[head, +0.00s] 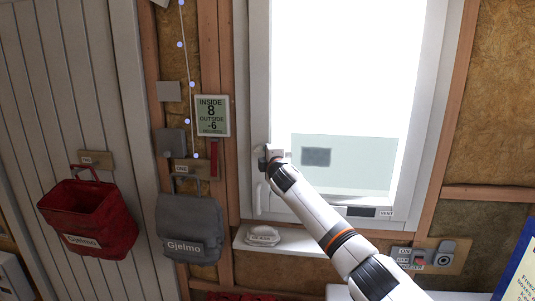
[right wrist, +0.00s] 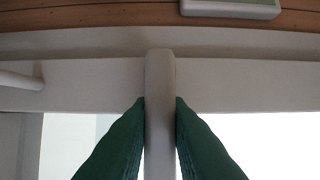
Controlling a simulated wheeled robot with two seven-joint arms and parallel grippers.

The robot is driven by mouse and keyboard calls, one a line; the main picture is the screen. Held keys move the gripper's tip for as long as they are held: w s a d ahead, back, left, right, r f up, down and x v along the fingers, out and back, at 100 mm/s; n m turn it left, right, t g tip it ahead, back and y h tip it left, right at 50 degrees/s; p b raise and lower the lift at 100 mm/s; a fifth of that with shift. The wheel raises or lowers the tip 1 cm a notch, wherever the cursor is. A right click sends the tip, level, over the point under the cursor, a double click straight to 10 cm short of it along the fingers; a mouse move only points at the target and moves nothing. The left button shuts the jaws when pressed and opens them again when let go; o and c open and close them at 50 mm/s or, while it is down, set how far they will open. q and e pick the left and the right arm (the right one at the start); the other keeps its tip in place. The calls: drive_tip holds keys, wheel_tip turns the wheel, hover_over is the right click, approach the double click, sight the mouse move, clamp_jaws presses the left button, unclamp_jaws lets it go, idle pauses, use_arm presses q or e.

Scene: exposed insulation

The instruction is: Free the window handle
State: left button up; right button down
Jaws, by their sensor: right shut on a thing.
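The white-framed window (head: 258,100) fills the upper middle of the head view. My right gripper (head: 270,154) is at its left frame member, a little below mid-height. In the right wrist view the dark green fingers (right wrist: 160,135) are shut on a white bar with a rounded end, which looks like the window handle (right wrist: 160,80). It lies across the frame. In the head view my gripper largely hides it. A second white bar (head: 258,198) stands upright lower on the frame and shows in the right wrist view (right wrist: 20,80). My left gripper is out of view.
An INSIDE/OUTSIDE display (head: 212,116) hangs left of the window. A grey bag (head: 190,225) and a red bag (head: 88,215) hang further left. A labelled white object (head: 262,238) sits on the sill (head: 300,245). A switch panel (head: 425,256) is at lower right.

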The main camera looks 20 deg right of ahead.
drive_tip(key=shift+d+r, duration=0.2)
drive_tip(key=shift+r, duration=0.2)
drive_tip(key=c, duration=1.6)
unclamp_jaws()
drive_tip(key=shift+o, duration=1.2)
drive_tip(key=shift+w+d+f, duration=0.1)
drive_tip(key=shift+f, duration=0.05)
drive_tip(key=shift+d+f, duration=0.1)
drive_tip(key=shift+f, duration=0.1)
drive_tip(key=s+a+b, duration=0.2)
drive_tip(key=s+b, duration=0.2)
drive_tip(key=s, duration=0.7)
drive_tip(key=shift+s, duration=0.4)
